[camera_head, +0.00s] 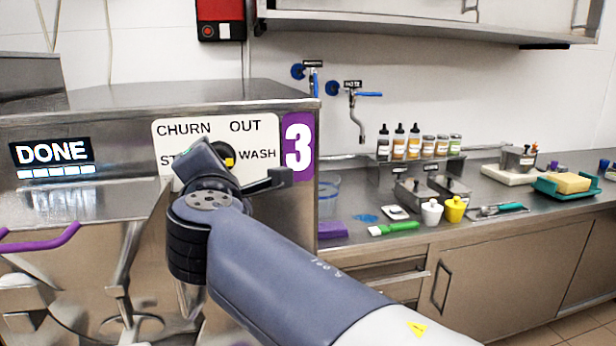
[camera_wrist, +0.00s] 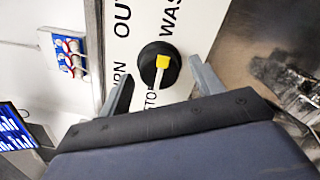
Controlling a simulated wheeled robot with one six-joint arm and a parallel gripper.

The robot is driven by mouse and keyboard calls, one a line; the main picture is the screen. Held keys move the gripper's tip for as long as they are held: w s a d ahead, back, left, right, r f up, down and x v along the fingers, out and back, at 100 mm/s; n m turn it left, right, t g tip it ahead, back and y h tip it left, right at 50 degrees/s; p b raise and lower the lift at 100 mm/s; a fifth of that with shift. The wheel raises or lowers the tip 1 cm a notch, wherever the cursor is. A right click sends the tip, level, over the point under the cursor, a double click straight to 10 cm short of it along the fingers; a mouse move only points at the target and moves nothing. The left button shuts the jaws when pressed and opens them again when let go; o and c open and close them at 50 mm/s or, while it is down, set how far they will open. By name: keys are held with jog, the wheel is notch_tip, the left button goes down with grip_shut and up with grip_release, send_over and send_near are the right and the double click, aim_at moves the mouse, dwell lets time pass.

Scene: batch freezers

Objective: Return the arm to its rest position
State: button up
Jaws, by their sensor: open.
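My arm reaches from the lower right to the front of the freezer marked 3 (camera_head: 300,146). My gripper (camera_wrist: 160,72) is open and empty. In the wrist view its two fingers stand apart on either side of the black dial (camera_wrist: 148,53), which has a yellow mark. In the head view the dial (camera_head: 229,150) is partly hidden by my gripper. I cannot tell whether the fingers touch it. The white dial plate (camera_head: 262,133) reads CHURN, OUT and WASH, with a fourth word partly covered. The display (camera_head: 52,153) reads DONE.
A purple handle (camera_head: 45,240) is at the left on the freezer front.

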dwell(0.3)
jog(key=shift+f, duration=0.1)
jog(key=s+d+n+p, duration=0.2)
jog(key=s+n+p, duration=0.6)
jog(key=n+p, duration=0.4)
jog(key=shift+p, duration=0.9)
dwell(1.8)
